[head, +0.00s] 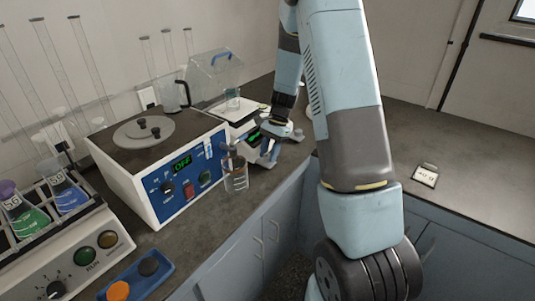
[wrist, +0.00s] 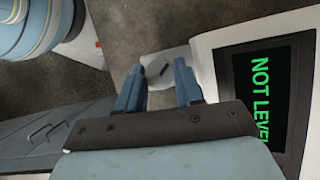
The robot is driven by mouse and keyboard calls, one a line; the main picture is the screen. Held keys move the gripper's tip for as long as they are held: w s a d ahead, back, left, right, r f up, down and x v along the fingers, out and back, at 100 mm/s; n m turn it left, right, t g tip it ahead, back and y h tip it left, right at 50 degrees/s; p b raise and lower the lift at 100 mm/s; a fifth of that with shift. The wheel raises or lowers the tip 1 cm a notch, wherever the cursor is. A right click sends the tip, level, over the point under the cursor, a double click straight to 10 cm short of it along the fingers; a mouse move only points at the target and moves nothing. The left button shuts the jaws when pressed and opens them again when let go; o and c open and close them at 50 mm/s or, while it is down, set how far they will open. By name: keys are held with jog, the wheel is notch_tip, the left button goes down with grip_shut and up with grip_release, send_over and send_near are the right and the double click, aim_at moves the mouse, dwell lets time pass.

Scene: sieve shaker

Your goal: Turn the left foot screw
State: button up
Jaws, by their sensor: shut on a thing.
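The balance (wrist: 225,25) shows a dark display (wrist: 262,85) with green text reading NOT LEVEL in the wrist view. In the head view the balance (head: 237,107) stands behind my gripper, right of a blue-fronted unit.
A glass beaker (head: 236,178) is close left of my gripper, by the blue-fronted unit (head: 165,165) reading OFF. A clear cover (head: 217,75) with a blue handle stands at the back. A small card (head: 425,175) lies on the right counter, which is otherwise largely clear.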

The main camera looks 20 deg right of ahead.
jog(key=n+g+h, duration=0.1)
jog(key=n, duration=0.2)
jog(key=shift+n, duration=0.3)
jog(key=shift+w+n+g+h, duration=0.1)
jog(key=shift+n+g+h, duration=0.45)
jog(key=shift+n, duration=1.45)
jog(key=shift+h, duration=0.25)
jog(key=o, duration=1)
jog(key=shift+a, duration=0.1)
jog(key=shift+w+r, duration=0.1)
jog(key=shift+r, duration=0.05)
jog(key=shift+w+r, duration=0.1)
jog(key=shift+r, duration=0.15)
jog(key=v, duration=1.3)
